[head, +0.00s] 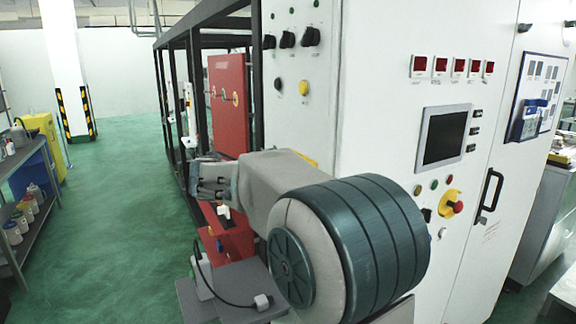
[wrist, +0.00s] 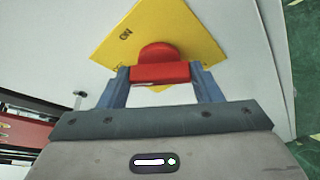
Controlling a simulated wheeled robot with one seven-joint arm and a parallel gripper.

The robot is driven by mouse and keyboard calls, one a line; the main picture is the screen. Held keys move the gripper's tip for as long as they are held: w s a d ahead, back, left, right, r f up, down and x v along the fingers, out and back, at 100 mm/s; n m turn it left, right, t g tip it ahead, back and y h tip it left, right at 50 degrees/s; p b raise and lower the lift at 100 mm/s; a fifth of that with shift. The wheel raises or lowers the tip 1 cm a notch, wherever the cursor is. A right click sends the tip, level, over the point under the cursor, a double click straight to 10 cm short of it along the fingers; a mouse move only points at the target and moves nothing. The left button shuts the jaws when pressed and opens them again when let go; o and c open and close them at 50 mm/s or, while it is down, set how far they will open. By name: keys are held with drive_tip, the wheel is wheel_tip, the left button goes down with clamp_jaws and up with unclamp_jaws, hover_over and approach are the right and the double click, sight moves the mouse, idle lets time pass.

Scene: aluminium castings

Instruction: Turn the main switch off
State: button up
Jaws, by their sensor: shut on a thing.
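The main switch is a red rotary handle (wrist: 160,72) on a yellow plate (wrist: 195,35) fixed to a pale cabinet face. In the wrist view the plate looks tilted, with short dark lettering left of the handle. My gripper (wrist: 160,75) has one blue-grey finger at each end of the red handle and is shut on it. In the head view my arm hides the handle. Only a yellow edge (head: 308,158) of the plate shows above my arm, and my gripper (head: 205,178) is partly visible at the left.
The white cabinet (head: 375,90) carries a screen (head: 444,136), red displays (head: 418,65) and a red emergency button (head: 458,207) on yellow. A red panel (head: 229,105) stands inside a dark frame behind my gripper. Green floor (head: 120,200) is open at the left, beside a shelf (head: 20,150).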

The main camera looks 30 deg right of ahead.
drive_tip(key=shift+r+n+g+p, duration=0.1)
drive_tip(key=shift+n+g+p, duration=0.3)
drive_tip(key=shift+p, duration=0.55)
drive_tip(key=o, duration=1)
drive_tip(key=b+v, duration=0.2)
drive_tip(key=v, duration=1.1)
drive_tip(key=shift+a+b, duration=0.3)
drive_tip(key=shift+a, duration=0.05)
drive_tip(key=shift+s, duration=0.1)
